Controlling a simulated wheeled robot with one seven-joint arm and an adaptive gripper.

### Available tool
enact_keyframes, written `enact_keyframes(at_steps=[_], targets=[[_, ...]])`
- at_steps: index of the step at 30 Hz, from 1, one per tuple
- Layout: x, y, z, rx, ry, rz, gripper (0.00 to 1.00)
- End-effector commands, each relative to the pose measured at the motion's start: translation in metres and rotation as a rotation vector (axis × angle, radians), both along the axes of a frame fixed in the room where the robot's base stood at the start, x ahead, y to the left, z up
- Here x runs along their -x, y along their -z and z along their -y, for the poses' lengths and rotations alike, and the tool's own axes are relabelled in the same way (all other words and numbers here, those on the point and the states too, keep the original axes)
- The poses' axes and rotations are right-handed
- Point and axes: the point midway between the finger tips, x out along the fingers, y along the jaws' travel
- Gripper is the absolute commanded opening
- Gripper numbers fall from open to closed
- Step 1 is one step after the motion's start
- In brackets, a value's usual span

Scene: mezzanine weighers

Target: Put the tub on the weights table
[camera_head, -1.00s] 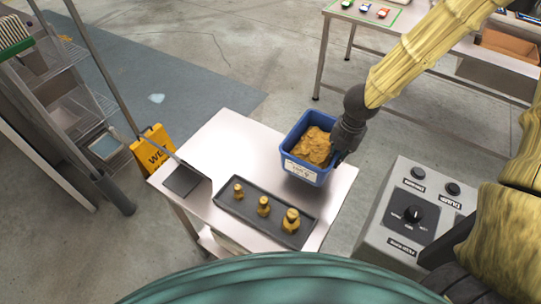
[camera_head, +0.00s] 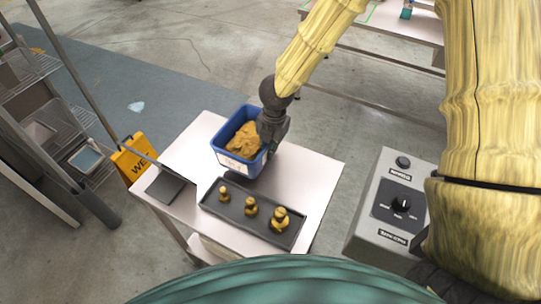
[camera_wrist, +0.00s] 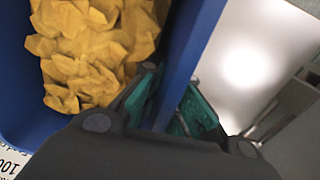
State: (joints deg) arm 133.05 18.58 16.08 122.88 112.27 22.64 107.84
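The blue tub (camera_head: 220,151) holds yellow-brown lumps and has a white label on its front. In the head view it is over the white weights table (camera_head: 310,172), behind the weights tray; I cannot tell whether its base touches the top. My gripper (camera_head: 270,148) is at the tub's right wall. In the wrist view the tub's blue wall (camera_wrist: 190,45) passes between the green-padded fingers of my gripper (camera_wrist: 170,108), which are closed on it. The tub's base is hidden.
A dark tray (camera_head: 232,216) with three brass weights stands at the table's front. A dark flat plate (camera_head: 165,187) is at the left corner. A yellow wet-floor sign (camera_head: 135,157) and wire rack (camera_head: 60,125) are left. A grey control box (camera_head: 385,215) is right. The table's right end is clear.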

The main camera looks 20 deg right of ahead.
Motion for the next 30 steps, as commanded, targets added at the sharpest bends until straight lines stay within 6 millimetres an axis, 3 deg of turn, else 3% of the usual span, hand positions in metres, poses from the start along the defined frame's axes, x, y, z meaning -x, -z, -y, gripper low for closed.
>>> enact_keyframes(at_steps=[12,26,27,30], targets=[[0.0,0.035,0.0,0.0,0.0,0.0,0.0],[0.0,0.039,0.0,0.0,0.0,0.0,0.0],[0.0,0.038,0.0,0.0,0.0,0.0,0.11],[0.0,0.038,0.0,0.0,0.0,0.0,0.27]])
